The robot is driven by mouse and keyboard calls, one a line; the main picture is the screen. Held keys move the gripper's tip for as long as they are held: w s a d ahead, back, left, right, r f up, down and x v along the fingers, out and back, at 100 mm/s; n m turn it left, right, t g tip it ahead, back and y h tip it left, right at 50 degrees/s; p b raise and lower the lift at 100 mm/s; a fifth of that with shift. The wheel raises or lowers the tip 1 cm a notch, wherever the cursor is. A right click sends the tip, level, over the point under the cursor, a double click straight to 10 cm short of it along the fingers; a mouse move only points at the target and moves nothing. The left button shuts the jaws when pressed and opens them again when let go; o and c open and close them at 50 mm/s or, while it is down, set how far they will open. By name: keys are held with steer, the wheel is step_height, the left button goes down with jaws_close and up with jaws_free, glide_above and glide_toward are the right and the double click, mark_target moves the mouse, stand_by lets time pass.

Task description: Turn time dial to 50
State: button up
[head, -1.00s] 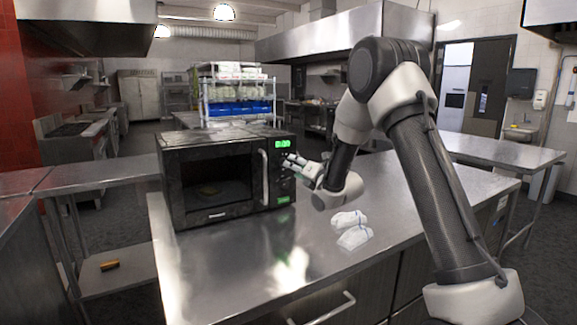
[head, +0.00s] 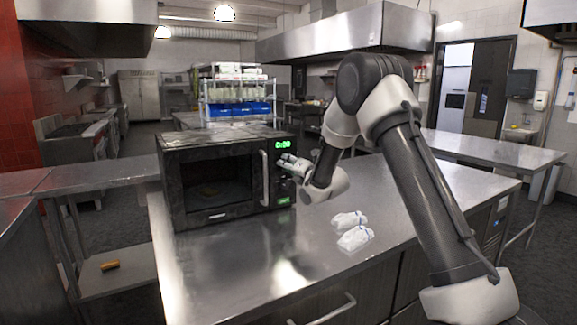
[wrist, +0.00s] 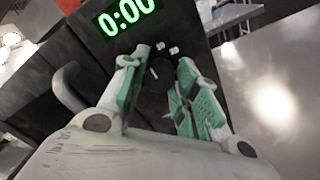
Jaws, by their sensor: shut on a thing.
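A black microwave (head: 212,142) stands on the steel counter with its door shut and a light vertical handle (head: 264,177). Its green display (head: 283,144) reads 0:00, and the same display (wrist: 126,14) is large in the wrist view. My gripper (head: 284,163) is at the control panel just below the display. In the wrist view my gripper's green-padded fingers (wrist: 165,62) are closed around the dark time dial (wrist: 160,76), one finger on each side.
White wrapped packets (head: 352,230) lie on the steel counter (head: 240,265) right of the microwave. The door handle (wrist: 70,88) is close to my left finger in the wrist view. The counter front is clear. A wire rack (head: 238,100) stands behind.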

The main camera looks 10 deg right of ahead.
steer(key=shift+m, duration=0.4)
steer(key=m, duration=1)
steer(key=m+h, duration=0.1)
steer(key=m, duration=0.9)
steer(key=f+m+t+h, duration=0.1)
steer(key=m, duration=0.9)
steer(key=shift+s+a, duration=0.15)
steer(key=shift+a, duration=0.1)
steer(key=shift+m, duration=0.4)
steer(key=o, duration=1)
steer(key=shift+r, duration=0.15)
